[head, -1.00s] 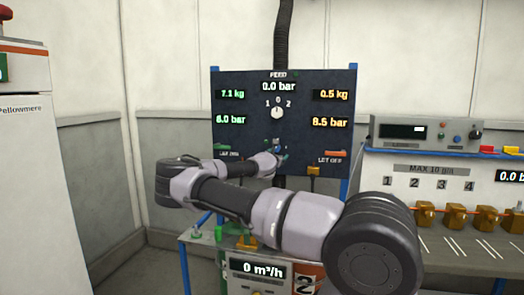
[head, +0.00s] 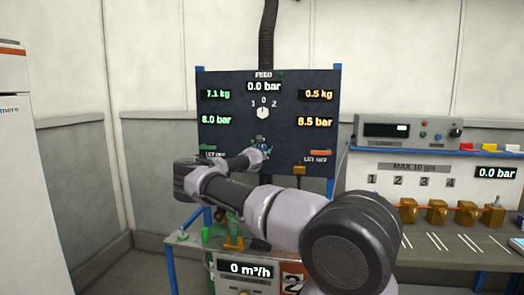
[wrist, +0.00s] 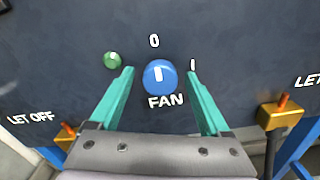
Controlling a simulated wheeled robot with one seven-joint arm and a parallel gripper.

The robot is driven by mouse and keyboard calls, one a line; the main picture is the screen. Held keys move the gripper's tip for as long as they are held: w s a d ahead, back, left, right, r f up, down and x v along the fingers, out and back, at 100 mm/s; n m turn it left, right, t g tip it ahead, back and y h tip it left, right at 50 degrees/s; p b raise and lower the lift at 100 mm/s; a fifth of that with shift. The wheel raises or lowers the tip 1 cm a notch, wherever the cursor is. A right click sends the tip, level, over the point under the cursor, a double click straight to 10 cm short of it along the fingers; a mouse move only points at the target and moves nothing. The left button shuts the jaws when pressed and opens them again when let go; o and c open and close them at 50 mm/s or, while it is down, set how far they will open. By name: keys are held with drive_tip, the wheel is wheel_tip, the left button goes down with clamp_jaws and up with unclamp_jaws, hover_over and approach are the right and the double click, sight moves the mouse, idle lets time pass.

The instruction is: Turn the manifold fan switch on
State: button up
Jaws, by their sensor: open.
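The fan switch (wrist: 160,76) is a round blue knob with a white mark, above the word FAN on the dark panel (head: 222,84). A 0 is above it and an I to its upper right. The white mark points nearly straight up, close to the 0. My gripper (wrist: 160,71) is open, with one teal finger on each side of the knob. Small gaps show between fingers and knob, so it is not gripped. In the head view my gripper (head: 263,148) is at the panel's lower middle, and the switch is mostly hidden there.
A green lamp (wrist: 112,60) sits left of the left finger. Brass valves (wrist: 281,112) flank the panel's lower edge. The feed selector (head: 263,112) is above my gripper. A bench with several brass valves (head: 438,211) stands at the right, a white cabinet (head: 14,150) at the left.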

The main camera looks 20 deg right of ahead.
clamp_jaws()
drive_tip(key=shift+m, duration=0.4)
drive_tip(key=m, duration=0.8)
drive_tip(key=shift+m, duration=0.3)
drive_tip(key=m, duration=0.4)
drive_tip(key=shift+f+m, duration=0.1)
drive_tip(key=shift+m, duration=2.1)
